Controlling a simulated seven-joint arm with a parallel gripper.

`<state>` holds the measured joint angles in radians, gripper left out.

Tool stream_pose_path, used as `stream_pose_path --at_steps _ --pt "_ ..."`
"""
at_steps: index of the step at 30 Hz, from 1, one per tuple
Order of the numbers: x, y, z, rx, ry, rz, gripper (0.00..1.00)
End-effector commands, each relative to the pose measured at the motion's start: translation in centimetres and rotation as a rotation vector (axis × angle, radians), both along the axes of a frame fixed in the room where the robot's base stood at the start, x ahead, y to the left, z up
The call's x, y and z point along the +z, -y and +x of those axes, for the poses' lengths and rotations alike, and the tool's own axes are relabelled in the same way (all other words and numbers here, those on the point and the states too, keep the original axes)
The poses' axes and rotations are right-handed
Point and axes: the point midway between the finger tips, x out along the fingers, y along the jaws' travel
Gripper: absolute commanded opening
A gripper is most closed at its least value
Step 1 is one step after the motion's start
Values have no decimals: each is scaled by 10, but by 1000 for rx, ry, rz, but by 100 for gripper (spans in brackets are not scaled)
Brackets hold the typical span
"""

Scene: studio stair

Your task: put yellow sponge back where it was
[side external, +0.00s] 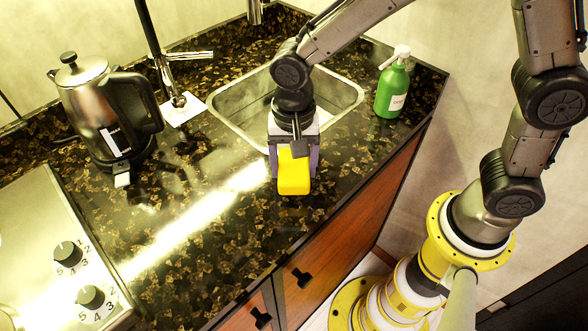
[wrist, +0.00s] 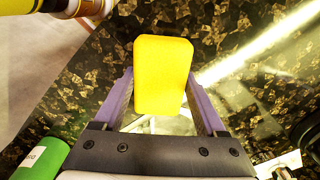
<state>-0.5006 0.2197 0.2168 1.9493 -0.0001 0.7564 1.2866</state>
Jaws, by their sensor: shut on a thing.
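The yellow sponge (side external: 294,176) is between the fingers of my gripper (side external: 294,170), in front of the sink in the side external view. In the wrist view the sponge (wrist: 161,75) sits between the two purple fingers of my gripper (wrist: 160,100), which are shut on it. The sponge is held over the dark counter (side external: 200,215); I cannot tell whether its lower end touches the surface. The upper part of the sponge is hidden by my gripper in the side external view.
The sink (side external: 345,95) lies behind my gripper. A green soap bottle (side external: 391,90) stands right of it and shows in the wrist view (wrist: 40,158). A kettle (side external: 95,105) and a stove (side external: 40,240) are at the left. The counter's front edge is close.

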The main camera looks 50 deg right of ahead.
Motion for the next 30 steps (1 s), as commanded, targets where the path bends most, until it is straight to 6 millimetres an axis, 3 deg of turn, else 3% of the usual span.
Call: stream_pose_path --at_steps 4,17,18,21,30 --pt "-16 0 -1 0 -1 -1 22" --pt "-21 0 0 0 1 1 22" --pt "-21 0 0 0 1 1 81" --pt "-21 0 0 0 1 1 99" --pt "-18 0 0 0 1 1 100"
